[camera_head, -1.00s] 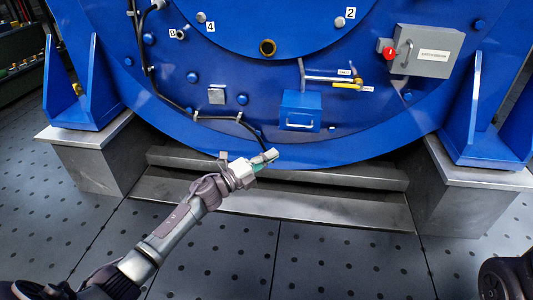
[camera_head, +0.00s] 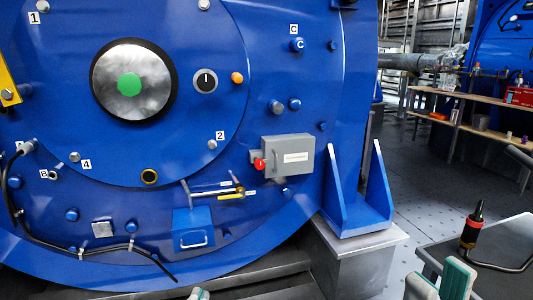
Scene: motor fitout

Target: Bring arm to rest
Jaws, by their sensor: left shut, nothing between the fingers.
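My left gripper (camera_head: 198,294) shows only as a small pale and green tip at the bottom edge, below the large blue motor (camera_head: 285,50). It is shut with nothing visible in it; the rest of that arm is out of view. My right gripper (camera_head: 440,280) stands at the bottom right, its teal finger pads side by side and cut off by the frame edge.
A grey switch box (camera_head: 288,157) with a red knob and a blue box (camera_head: 193,228) stick out from the motor. A black, red-banded tool (camera_head: 472,227) stands on a grey surface (camera_head: 510,245) at the right. Shelves (camera_head: 455,120) stand farther back, with open floor before them.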

